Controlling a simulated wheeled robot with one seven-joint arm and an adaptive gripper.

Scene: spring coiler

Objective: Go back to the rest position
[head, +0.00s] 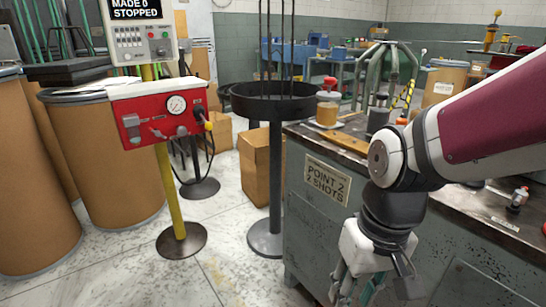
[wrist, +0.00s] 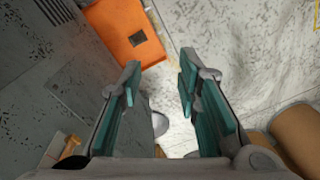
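My gripper (head: 352,286) hangs pointing down at the lower right of the head view, in front of the grey workbench's front panel (head: 315,235). My arm reaches in from the right above the bench. In the wrist view my gripper (wrist: 160,68) shows two teal-padded fingers standing apart, with nothing held between them. Below them lie the pale floor (wrist: 240,60) and an orange item (wrist: 122,38) with a dark square on it. The bottom of the gripper is cut off by the head view's lower edge.
A black round tray on a post (head: 275,180), a red control box on a yellow stand (head: 160,112) and brown drums (head: 105,165) stand left.

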